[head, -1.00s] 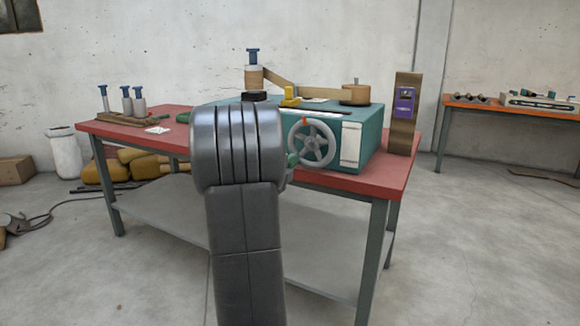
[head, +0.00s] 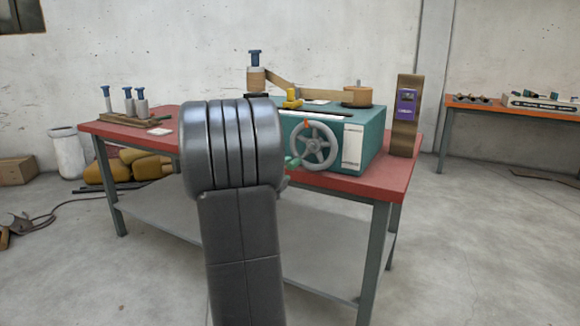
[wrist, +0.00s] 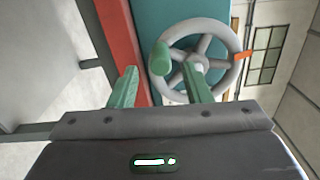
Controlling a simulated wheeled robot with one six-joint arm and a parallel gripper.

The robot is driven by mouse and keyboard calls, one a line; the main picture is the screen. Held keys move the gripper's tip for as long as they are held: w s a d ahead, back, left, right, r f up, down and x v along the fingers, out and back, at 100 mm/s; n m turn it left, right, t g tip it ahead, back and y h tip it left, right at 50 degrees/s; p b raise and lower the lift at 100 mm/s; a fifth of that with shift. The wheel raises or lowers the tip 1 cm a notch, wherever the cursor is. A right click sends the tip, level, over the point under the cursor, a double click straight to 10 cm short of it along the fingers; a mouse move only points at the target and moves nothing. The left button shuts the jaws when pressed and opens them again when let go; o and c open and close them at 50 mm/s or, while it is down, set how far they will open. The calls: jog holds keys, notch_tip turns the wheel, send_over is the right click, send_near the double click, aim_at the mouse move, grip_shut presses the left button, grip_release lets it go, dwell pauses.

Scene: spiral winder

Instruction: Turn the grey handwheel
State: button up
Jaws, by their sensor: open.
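The grey handwheel (head: 326,135) is a spoked wheel on the front of the teal machine (head: 372,140). An orange mark sits at its upper rim. The wheel also shows in the wrist view (wrist: 219,31), with a green handle knob (wrist: 160,58) standing out from its rim. My gripper (wrist: 160,68) is open, with its green fingers apart. The knob appears between the fingertips; I see no contact. The right finger overlaps the wheel in the picture, and the left finger lies outside the rim. In the head view my arm hides most of the gripper; only green finger parts show beside the wheel.
The machine stands on a red-topped table (head: 388,180). A wooden post with a purple device (head: 406,102) stands right of it. A rack of blue-topped spools (head: 140,119) is at the left. An orange bench (head: 470,107) stands back right. The floor at right is mostly open.

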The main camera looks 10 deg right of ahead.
aim_at(290, 167)
jog(key=p+v, duration=0.1)
jog(key=v, duration=0.8)
jog(key=shift+s+a, duration=0.15)
jog(key=shift+s, duration=0.05)
jog(key=b+x, duration=0.2)
jog(key=x, duration=1.2)
jog(key=shift+s, duration=0.1)
